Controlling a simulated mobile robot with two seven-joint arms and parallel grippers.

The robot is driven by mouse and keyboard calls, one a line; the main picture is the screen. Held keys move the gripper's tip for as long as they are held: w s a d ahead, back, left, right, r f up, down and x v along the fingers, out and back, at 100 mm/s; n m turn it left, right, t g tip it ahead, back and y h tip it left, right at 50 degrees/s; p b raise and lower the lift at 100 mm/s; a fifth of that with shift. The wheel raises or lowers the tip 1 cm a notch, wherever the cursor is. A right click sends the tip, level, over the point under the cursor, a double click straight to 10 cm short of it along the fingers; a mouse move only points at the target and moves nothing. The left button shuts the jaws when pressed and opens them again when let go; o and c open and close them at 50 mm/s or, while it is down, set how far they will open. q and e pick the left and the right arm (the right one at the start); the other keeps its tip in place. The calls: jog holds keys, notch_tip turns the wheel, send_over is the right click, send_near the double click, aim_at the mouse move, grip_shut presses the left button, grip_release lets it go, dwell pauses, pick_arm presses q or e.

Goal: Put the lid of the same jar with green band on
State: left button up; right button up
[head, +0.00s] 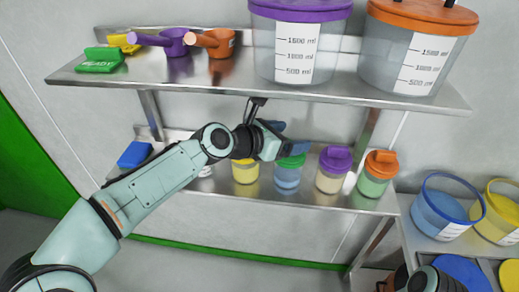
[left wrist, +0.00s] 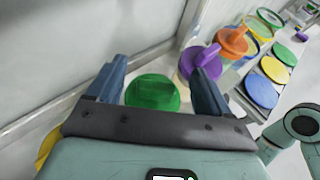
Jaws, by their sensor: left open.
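A jar with a green top (head: 288,178) and blue contents stands on the lower shelf, in the row of jars. Its green lid (head: 292,161) shows at the jar's top, partly hidden by my gripper; whether it is fully seated I cannot tell. In the left wrist view the round green lid (left wrist: 153,93) lies between and beyond my fingers. My left gripper (head: 280,138) is open and empty, just above the lid, its blue fingers spread to either side. A separate green band on the jar cannot be made out. My right gripper does not show.
A purple-lidded jar (head: 333,170) and an orange-lidded jar (head: 376,174) stand right of it, a yellow jar (head: 245,171) left. The upper shelf (head: 300,93) with large containers hangs close above my arm. Blue and yellow buckets stand lower right.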

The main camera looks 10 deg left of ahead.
pick_arm(q)
jog(key=s+a+b, duration=0.2)
jog(key=s+a, duration=0.6)
jog(key=shift+s+a+b, duration=0.2)
jog(key=shift+s+b, duration=0.05)
jog(key=shift+b, duration=0.15)
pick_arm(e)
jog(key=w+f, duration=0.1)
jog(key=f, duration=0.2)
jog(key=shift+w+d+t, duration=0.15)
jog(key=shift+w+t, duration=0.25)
pick_arm(q)
jog(key=shift+f, duration=0.1)
